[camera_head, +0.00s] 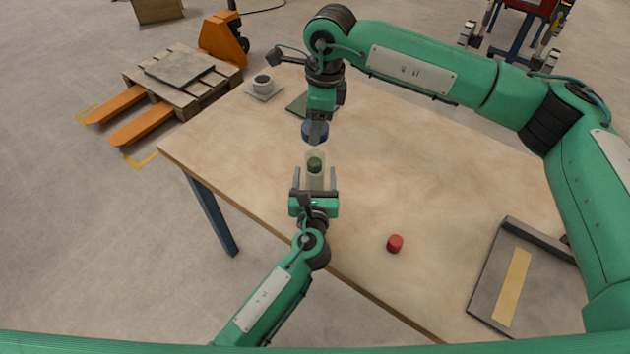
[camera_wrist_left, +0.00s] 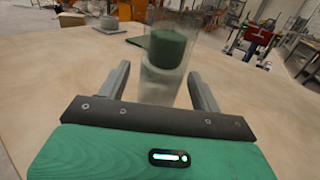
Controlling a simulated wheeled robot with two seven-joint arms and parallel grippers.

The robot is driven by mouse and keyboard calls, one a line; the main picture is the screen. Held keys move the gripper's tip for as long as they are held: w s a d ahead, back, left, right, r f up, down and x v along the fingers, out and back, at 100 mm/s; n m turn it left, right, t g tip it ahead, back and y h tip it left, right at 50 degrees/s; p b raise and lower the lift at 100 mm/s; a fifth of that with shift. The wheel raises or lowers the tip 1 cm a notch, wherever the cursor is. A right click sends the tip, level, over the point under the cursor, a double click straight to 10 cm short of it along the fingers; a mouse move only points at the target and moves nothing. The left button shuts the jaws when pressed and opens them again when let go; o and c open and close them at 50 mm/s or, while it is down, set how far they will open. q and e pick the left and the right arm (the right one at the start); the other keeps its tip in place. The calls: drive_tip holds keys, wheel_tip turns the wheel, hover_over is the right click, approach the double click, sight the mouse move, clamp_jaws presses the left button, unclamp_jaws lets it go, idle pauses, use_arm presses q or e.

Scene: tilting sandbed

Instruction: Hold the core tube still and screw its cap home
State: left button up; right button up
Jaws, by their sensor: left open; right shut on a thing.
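The clear core tube (camera_head: 315,178) stands upright on the table with a dark green core inside. It also shows in the left wrist view (camera_wrist_left: 165,85), between the fingers. My left gripper (camera_head: 315,180) is open, one finger on each side of the tube. In the wrist view a gap shows at the left finger; the right finger looks close to the tube, and I cannot tell if it touches. My right gripper (camera_head: 316,136) is shut on the dark blue cap (camera_head: 308,129), pointing down, behind and above the tube. The cap is partly hidden by the fingers.
A grey tray (camera_head: 488,282) with a tan strip lies at the right. A dark green pad (camera_head: 298,104) and a grey cup-like piece on a square base (camera_head: 265,92) lie at the back left.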

use_arm(q)
drive_tip(key=shift+w, duration=1.25)
drive_tip(key=shift+c, duration=0.3)
clamp_jaws()
use_arm(e)
drive_tip(key=shift+f, duration=2.5)
